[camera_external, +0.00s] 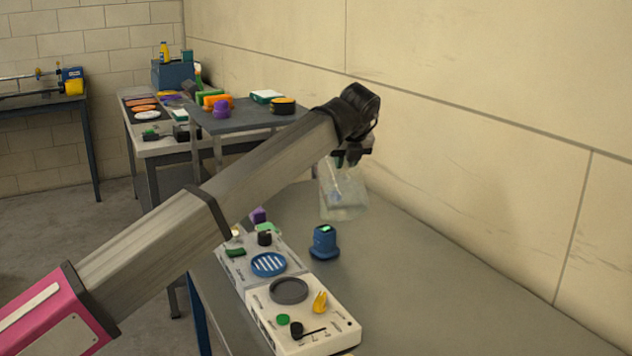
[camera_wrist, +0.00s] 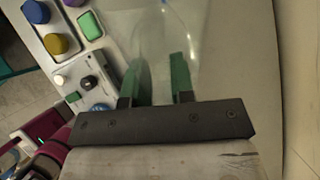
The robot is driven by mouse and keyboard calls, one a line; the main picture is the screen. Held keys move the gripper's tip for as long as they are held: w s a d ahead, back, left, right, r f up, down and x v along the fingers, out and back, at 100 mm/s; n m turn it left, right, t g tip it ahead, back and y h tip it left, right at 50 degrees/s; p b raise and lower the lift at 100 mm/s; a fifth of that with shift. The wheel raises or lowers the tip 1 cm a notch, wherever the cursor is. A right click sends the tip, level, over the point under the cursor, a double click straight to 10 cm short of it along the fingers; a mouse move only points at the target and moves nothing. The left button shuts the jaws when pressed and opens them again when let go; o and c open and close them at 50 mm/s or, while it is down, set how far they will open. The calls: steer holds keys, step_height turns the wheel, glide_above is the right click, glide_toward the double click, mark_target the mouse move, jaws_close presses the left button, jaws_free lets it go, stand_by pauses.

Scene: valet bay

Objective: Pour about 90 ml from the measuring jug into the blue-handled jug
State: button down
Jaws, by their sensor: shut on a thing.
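My gripper (camera_external: 350,157) is at the end of the outstretched arm, above the grey bench near the wall. It is shut on a clear, see-through jug (camera_external: 345,203), which hangs just under the fingers and looks slightly tilted. The jug also shows, very faintly, in the wrist view (camera_wrist: 166,30), ahead of the green fingers of my gripper (camera_wrist: 157,76). A bluish patch shows in or through the clear wall in the external view. I cannot tell whether it is a second jug's handle. No separate blue-handled jug is clear to see, and the liquid level cannot be read.
A blue device (camera_external: 324,245) with a green top stands on the bench (camera_external: 430,275) below the jug. A white control panel (camera_external: 305,325) with dials and knobs lies along the bench's left edge. The wall is close on the right. The bench's right part is clear.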

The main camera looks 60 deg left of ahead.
steer(key=shift+w+a+r+h, duration=0.1)
steer(key=shift+a+h, duration=0.15)
steer(key=shift+h, duration=0.05)
steer(key=shift+w+a+r+h+p, duration=0.2)
steer(key=shift+a+r+h+p, duration=0.15)
steer(key=shift+a+r+h, duration=0.45)
stand_by(0.9)
steer(key=shift+w+a+r+g+h+p, duration=0.15)
steer(key=shift+a+r+g+h+p, duration=0.15)
steer(key=shift+a+p, duration=0.3)
stand_by(1.2)
steer(key=shift+a+r+h+p, duration=0.25)
steer(key=shift+h+p, duration=0.05)
steer(key=shift+h, duration=0.1)
stand_by(0.9)
